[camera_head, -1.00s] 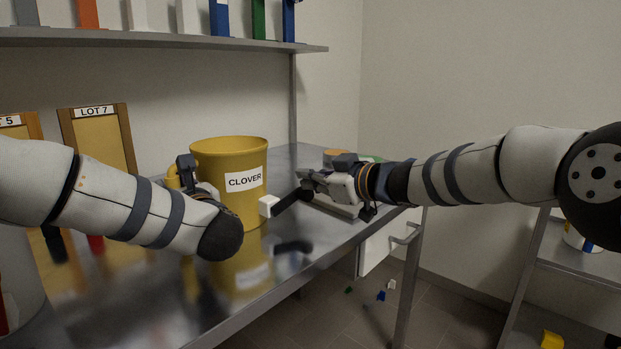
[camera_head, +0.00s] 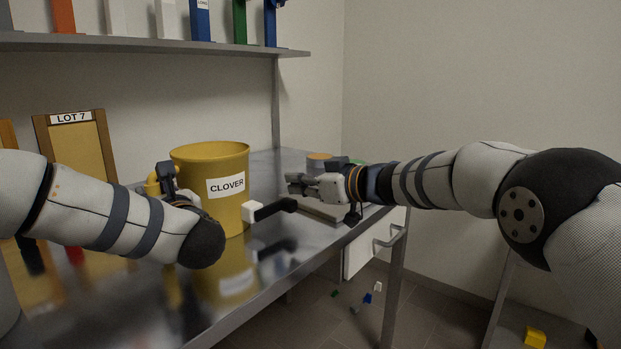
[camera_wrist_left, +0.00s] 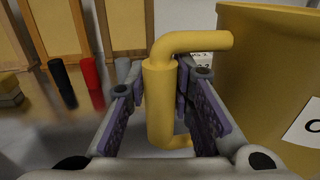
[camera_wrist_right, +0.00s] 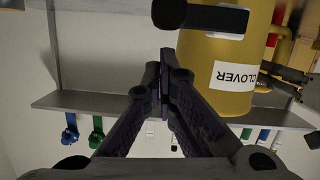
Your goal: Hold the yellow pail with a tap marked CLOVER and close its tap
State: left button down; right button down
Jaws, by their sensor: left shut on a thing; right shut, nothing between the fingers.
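The yellow pail marked CLOVER (camera_head: 223,160) stands upright on the metal table. Its side handle (camera_wrist_left: 160,100) lies between the fingers of my left gripper (camera_wrist_left: 160,105), which is shut on it. In the head view my left gripper (camera_head: 166,180) is at the pail's left side. The tap's white body (camera_head: 252,211) is low on the pail's right side, and its black lever (camera_head: 275,208) points right. The lever also shows at the top of the right wrist view (camera_wrist_right: 205,16). My right gripper (camera_head: 300,184) is shut and empty, just behind and right of the lever's end; contact cannot be told.
A LOT 7 board (camera_head: 78,150) stands behind my left arm. A shelf (camera_head: 150,43) with coloured items runs above. The table's front edge (camera_head: 290,285) is close, with small blocks on the floor beyond.

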jog(key=r+v, duration=0.2)
jog(key=v, duration=0.8)
jog(key=shift+r, duration=0.25)
pick_arm(q)
jog(key=c, duration=1.3)
grip_release()
jog(key=v, duration=1.2)
jog(key=shift+d, duration=0.1)
pick_arm(e)
jog(key=shift+s, duration=0.1)
